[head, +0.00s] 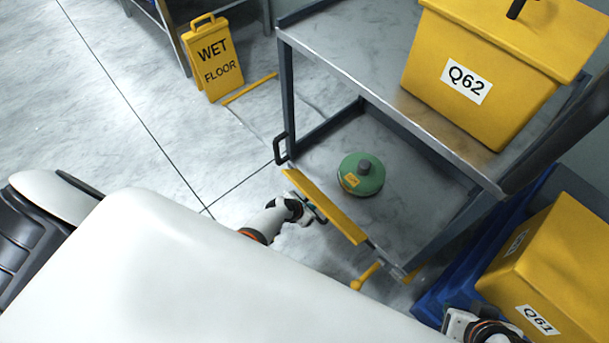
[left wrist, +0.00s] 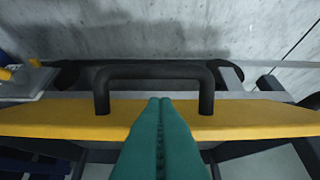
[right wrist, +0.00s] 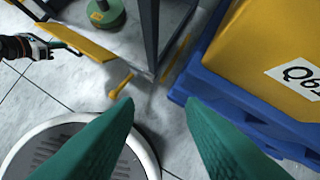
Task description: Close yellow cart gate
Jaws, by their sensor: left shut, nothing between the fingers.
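The yellow gate (head: 330,208) is a flat bar along the near side of the grey cart's lower shelf (head: 318,150). I cannot tell whether it is fully against the cart frame. Its black handle (left wrist: 155,73) shows in the left wrist view, standing on the yellow bar (left wrist: 55,122). My left gripper (head: 300,208) is beside the gate's outer face. In the left wrist view its green fingers (left wrist: 160,100) are together, with tips between the handle's two posts and nothing gripped. My right gripper (right wrist: 160,105) is open and empty, above the floor near the cart's corner.
A green round container (head: 362,178) sits on the lower shelf. A yellow Q62 bin (head: 430,75) stands on the upper shelf. A yellow Q61 bin (head: 560,265) and blue base (head: 440,300) are at right. A wet floor sign (head: 213,62) stands on open floor behind left.

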